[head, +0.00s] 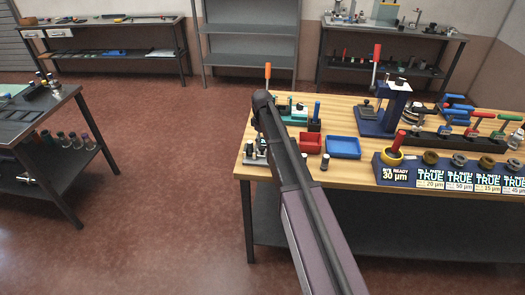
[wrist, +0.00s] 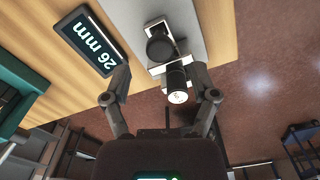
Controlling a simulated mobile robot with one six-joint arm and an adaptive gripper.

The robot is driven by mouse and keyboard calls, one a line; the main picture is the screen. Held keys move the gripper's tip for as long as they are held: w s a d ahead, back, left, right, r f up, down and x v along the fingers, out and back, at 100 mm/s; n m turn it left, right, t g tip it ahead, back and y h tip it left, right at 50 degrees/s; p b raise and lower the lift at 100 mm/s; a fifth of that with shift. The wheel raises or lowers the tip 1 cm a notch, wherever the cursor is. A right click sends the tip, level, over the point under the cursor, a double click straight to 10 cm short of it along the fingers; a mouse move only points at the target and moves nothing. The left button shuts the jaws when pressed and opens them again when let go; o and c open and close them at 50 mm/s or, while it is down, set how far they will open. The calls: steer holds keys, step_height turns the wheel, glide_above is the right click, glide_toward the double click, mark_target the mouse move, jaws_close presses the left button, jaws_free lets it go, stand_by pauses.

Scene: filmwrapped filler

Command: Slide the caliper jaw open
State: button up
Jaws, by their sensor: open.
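In the wrist view, the caliper (wrist: 187,18) is a pale grey plate with white block-like jaws and a round black knob (wrist: 160,46). A dark cylinder with a pale end face (wrist: 177,86) sits at the jaws, nearest to me. A dark display reading "26 mm" (wrist: 90,40) lies beside the caliper. My gripper (wrist: 159,71) is open, one finger on each side of the caliper's near end, with the cylinder between the fingers. I cannot tell whether a finger touches anything. In the head view, my arm covers much of this table corner.
The wooden bench (head: 350,178) holds a red bin (head: 311,143), a blue bin (head: 344,148), a dark blue press (head: 383,112) and a row of labelled gauge rings at the front right. A dark workbench (head: 40,125) stands at left. The floor between is clear.

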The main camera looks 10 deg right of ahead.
mark_target(262, 147)
steer(key=shift+f+b, duration=1.55)
steer(key=shift+f, duration=0.3)
jaws_close()
